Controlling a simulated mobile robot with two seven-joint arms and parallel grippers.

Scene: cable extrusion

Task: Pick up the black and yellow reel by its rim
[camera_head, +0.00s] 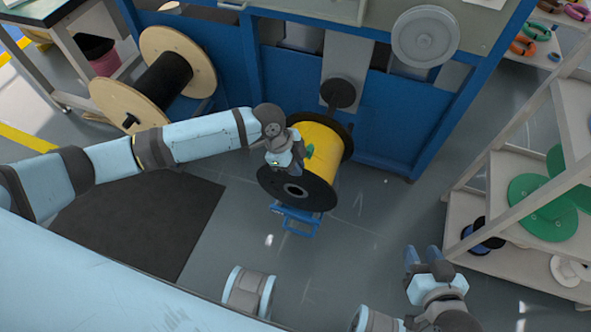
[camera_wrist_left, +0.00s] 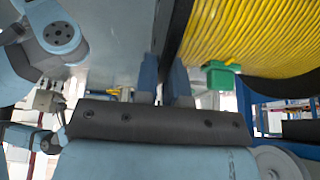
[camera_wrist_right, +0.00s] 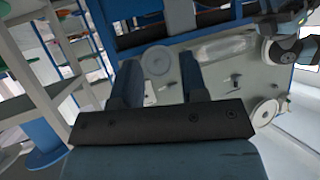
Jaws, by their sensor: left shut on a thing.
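The black and yellow reel (camera_head: 324,143) has black flanges and yellow cable wound between them. It stands low in front of the blue machine, above a small blue stand (camera_head: 298,222); I cannot tell if it touches the stand. My left gripper (camera_head: 294,160) is at the near flange. In the left wrist view, its blue fingers (camera_wrist_left: 164,80) lie on either side of the black rim (camera_wrist_left: 174,35), shut on it, beside the yellow cable. A green piece (camera_wrist_left: 221,75) sits by the cable. My right gripper (camera_head: 424,258) is open and empty, away from the reel; its fingers (camera_wrist_right: 160,85) are apart.
The blue machine frame (camera_head: 390,120) stands behind the reel, with a dark round part (camera_head: 339,93) just above it. A wooden reel (camera_head: 165,78) is at upper left. A shelf (camera_head: 500,195) with green reels is at right. The floor between reel and shelf is clear.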

